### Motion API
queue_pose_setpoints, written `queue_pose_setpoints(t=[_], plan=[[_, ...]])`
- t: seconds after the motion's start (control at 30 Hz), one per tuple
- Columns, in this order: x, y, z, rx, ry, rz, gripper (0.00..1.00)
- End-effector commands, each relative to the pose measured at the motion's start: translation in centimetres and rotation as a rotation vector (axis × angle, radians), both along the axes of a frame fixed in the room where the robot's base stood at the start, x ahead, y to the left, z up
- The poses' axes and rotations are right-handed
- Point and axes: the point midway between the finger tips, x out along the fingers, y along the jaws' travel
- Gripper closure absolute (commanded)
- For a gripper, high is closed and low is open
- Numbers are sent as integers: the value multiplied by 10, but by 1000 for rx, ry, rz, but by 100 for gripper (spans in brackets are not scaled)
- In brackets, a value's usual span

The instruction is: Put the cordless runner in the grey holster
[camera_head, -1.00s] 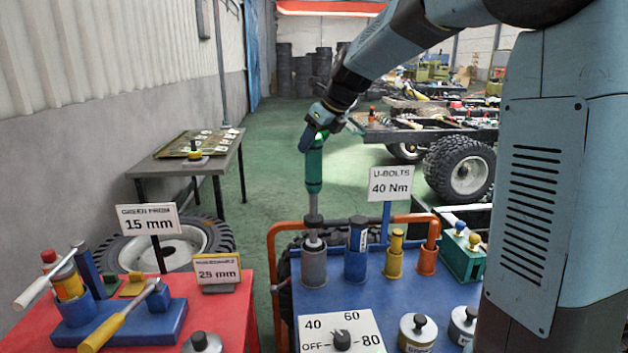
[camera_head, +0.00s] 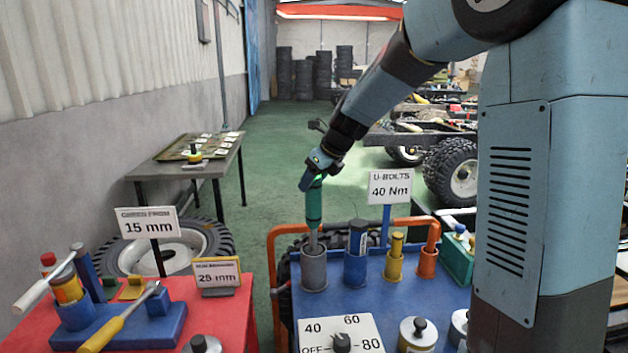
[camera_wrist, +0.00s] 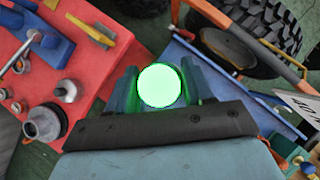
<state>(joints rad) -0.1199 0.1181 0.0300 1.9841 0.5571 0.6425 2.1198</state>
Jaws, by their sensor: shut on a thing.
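The cordless runner is a green upright tool (camera_head: 314,205) with a grey shaft below it. My gripper (camera_head: 316,178) is shut on its top end. In the wrist view the runner's round end (camera_wrist: 162,86) glows bright green between the two fingers. The grey holster (camera_head: 313,270) is an upright open cup at the left end of the blue bench. The runner stands over it, and the shaft's lower end goes down into the holster's mouth. How deep it sits inside is hidden.
Blue (camera_head: 356,265), yellow (camera_head: 394,262) and orange (camera_head: 427,262) holsters stand to the right. An orange rail (camera_head: 271,262) runs around the bench's back and left. A dial panel (camera_head: 341,335) lies in front. The U-bolts sign (camera_head: 390,186) stands behind.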

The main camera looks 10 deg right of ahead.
Motion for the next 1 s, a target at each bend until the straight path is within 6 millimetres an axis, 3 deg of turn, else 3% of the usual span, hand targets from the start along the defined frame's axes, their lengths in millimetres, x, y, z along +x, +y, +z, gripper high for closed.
queue_pose_setpoints(t=[0.23,0.27,0.5,0.8,1.0], plan=[[0,0,1,0,-2,0,100],[0,0,-1,0,0,0,47],[0,1,0,0,0,1,24],[0,1,2,0,-1,2,23],[-8,-7,21,0,-4,1,23]])
